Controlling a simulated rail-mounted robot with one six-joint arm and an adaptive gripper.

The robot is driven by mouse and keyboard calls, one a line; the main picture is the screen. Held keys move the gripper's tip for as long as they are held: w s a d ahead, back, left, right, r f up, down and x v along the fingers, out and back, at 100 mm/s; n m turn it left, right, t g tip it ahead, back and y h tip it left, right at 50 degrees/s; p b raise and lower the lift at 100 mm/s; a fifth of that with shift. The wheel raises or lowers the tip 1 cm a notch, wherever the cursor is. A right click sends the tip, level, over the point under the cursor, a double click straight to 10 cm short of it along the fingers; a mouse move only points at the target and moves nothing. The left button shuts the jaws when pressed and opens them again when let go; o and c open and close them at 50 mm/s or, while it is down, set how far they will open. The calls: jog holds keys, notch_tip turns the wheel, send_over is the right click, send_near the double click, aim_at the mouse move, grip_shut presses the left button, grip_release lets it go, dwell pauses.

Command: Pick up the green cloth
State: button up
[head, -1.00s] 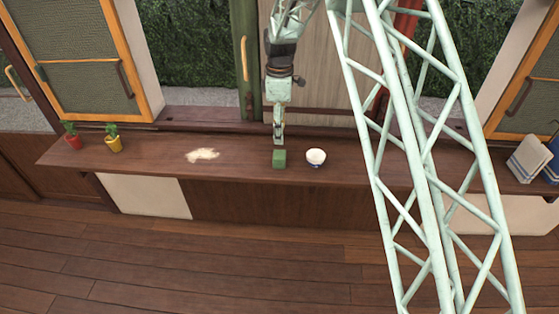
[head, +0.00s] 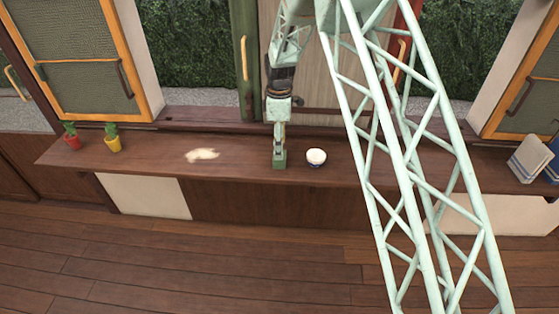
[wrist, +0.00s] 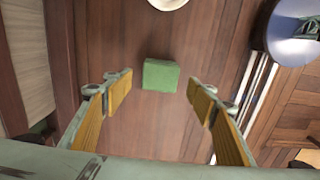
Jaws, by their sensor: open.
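The green cloth is a small folded block on the wooden counter. In the wrist view the cloth (wrist: 161,75) lies between and a little beyond the two open fingertips, with space on both sides. In the head view the cloth (head: 279,164) is partly hidden behind my gripper (head: 279,152), which points down over it. My gripper, also seen in the wrist view (wrist: 160,88), is open and empty, with yellow pads on its fingers.
A white bowl (head: 316,157) stands close to the right of the cloth. Two potted plants, red (head: 71,142) and yellow (head: 113,143), stand at the left end. White and blue towels (head: 530,158) are at the far right.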

aim_at(277, 164)
jog(key=shift+f, duration=0.1)
jog(key=shift+f, duration=2.55)
jog(key=shift+c, duration=0.4)
jog(key=c, duration=0.8)
